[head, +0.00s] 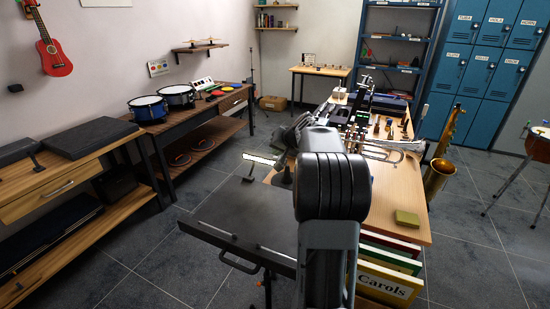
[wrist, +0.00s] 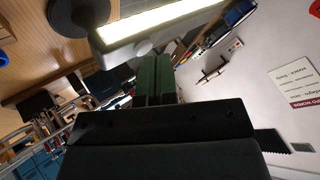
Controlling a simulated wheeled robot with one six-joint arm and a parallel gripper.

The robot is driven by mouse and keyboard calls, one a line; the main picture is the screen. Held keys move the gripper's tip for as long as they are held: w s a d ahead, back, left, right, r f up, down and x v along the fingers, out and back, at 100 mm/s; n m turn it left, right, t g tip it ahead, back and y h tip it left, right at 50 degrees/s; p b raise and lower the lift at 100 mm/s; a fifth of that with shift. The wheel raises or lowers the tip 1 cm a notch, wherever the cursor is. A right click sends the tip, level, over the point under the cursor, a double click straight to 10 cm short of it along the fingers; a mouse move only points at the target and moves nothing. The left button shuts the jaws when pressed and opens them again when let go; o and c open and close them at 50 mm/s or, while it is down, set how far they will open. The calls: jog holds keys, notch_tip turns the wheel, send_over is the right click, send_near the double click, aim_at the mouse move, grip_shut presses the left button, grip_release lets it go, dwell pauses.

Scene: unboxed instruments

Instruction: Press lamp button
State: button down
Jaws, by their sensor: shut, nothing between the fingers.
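The lamp's bright, lit bar (head: 259,158) shows left of my arm in the head view, near the wooden table's left edge. In the wrist view the lamp head (wrist: 165,20) crosses the top, glowing along its length, with a dark round base (wrist: 80,14) beside it. A small pale round knob (wrist: 144,48), which looks like the button, sits on the lamp head's near edge. My gripper (wrist: 152,60) is shut and empty, with its dark green fingers pointing at the lamp head right by this knob. I cannot tell whether they touch. In the head view my arm hides the fingers.
The wooden table (head: 400,205) holds a trumpet (head: 390,150) and a yellow-green block (head: 407,218). A black music stand (head: 240,235) stands at the front left, close to my arm. A saxophone (head: 440,165) stands right of the table. Open floor lies at the right.

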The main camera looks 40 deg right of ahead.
jog(key=shift+r, duration=0.1)
dwell(0.3)
jog(key=shift+r+p, duration=0.3)
jog(key=shift+r, duration=0.15)
notch_tip(320, 180, up, 6)
jog(key=p, duration=0.4)
dwell(0.8)
